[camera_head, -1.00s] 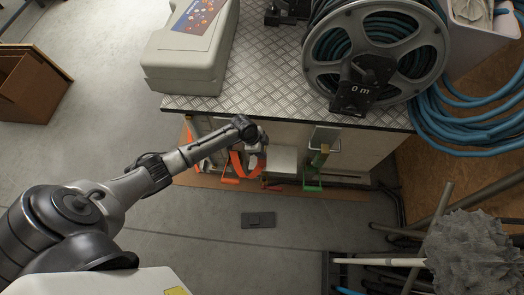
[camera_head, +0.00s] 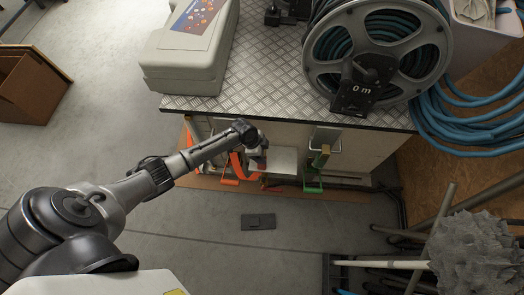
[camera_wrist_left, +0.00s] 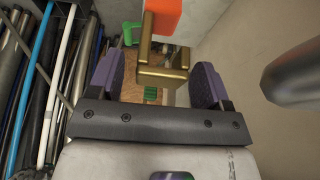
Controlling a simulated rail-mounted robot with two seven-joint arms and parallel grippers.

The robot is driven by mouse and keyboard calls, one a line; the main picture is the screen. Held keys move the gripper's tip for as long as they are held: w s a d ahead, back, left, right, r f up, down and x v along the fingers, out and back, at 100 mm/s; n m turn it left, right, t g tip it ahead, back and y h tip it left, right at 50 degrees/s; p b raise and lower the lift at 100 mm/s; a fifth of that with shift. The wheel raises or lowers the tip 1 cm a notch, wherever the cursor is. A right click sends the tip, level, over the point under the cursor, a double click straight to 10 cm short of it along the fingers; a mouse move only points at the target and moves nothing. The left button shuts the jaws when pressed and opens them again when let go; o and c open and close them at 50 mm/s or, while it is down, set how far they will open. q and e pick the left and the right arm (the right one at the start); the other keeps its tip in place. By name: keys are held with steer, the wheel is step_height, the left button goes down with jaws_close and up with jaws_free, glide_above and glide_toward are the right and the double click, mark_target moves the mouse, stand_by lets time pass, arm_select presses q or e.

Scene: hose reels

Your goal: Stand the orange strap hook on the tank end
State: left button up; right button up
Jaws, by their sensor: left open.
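My left gripper (camera_head: 257,152) is at the front of the metal-topped bench, close to the orange strap (camera_head: 236,165) and its orange handle (camera_head: 229,182). In the left wrist view the gripper (camera_wrist_left: 156,78) is open, with its purple fingers apart. A brass-coloured square hook (camera_wrist_left: 163,70) lies between the fingers in that view, below an orange block or strap end (camera_wrist_left: 164,18). I cannot tell whether the fingers touch the hook. I cannot pick out the tank end with certainty. My right gripper is not in view.
A green strap handle (camera_head: 313,188) hangs right of the gripper. The hose reel (camera_head: 375,50) and a grey case (camera_head: 190,50) stand on the bench top (camera_head: 265,80). Poles and a mop (camera_head: 470,255) are at lower right. A flat dark pad (camera_head: 258,222) lies on the open floor.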

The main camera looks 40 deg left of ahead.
arm_select(q)
steer(key=shift+r, duration=0.1)
steer(key=shift+r, duration=0.25)
steer(key=p+v, duration=0.5)
steer(key=v, duration=0.7)
steer(key=s+d+n, duration=0.2)
steer(key=s+d, duration=1)
steer(key=s+r+n+y, duration=0.3)
steer(key=s+r+n, duration=0.3)
steer(key=s, duration=0.5)
step_height(320, 180, up, 2)
steer(key=shift+s+d+n+t, duration=0.3)
steer(key=shift+s+d+t, duration=0.1)
